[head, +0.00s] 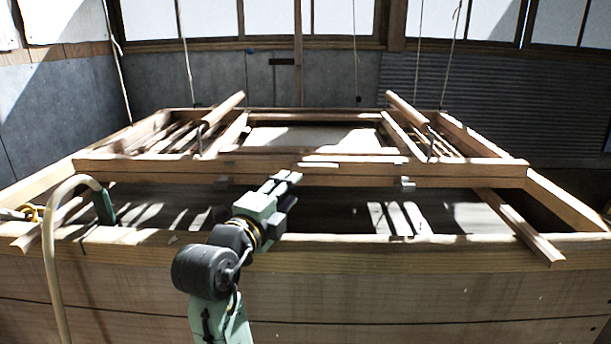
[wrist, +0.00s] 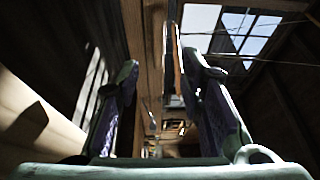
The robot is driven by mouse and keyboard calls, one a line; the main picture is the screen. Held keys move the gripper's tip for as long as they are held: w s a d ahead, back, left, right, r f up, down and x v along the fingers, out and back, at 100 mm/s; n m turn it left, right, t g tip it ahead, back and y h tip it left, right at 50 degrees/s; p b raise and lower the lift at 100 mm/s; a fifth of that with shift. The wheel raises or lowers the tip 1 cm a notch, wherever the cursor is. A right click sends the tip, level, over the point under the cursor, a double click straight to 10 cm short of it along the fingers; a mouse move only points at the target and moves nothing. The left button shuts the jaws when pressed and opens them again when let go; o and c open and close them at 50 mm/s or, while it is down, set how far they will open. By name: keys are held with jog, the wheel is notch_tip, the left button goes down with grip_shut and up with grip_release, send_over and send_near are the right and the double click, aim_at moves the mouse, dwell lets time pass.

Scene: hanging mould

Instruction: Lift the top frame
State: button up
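The top frame (head: 350,172) is a wide wooden frame with a long front bar, lying level over a wooden vat. Two short slanting wooden handles (head: 408,107) stick up from its inner bars. My gripper (head: 285,178) is at the lower edge of the front bar, left of its middle. In the wrist view, my gripper (wrist: 160,70) has its two fingers spread apart, with a wooden bar (wrist: 152,45) visible in the gap between and beyond them. I cannot tell whether the fingers touch the wood.
The wooden vat (head: 400,280) stands in front, with loose slats across its corners. A pale hose (head: 50,250) arches over its left rim. Thin ropes (head: 187,60) hang from above. A small metal bracket (head: 406,184) sits under the front bar, right of my gripper.

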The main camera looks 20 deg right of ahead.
aim_at(312, 170)
jog(key=p+x, duration=0.2)
jog(key=x, duration=0.9)
jog(key=shift+s+d+f, duration=0.1)
jog(key=shift+s+d, duration=0.05)
jog(key=shift+s, duration=0.05)
grip_shut()
dwell(0.5)
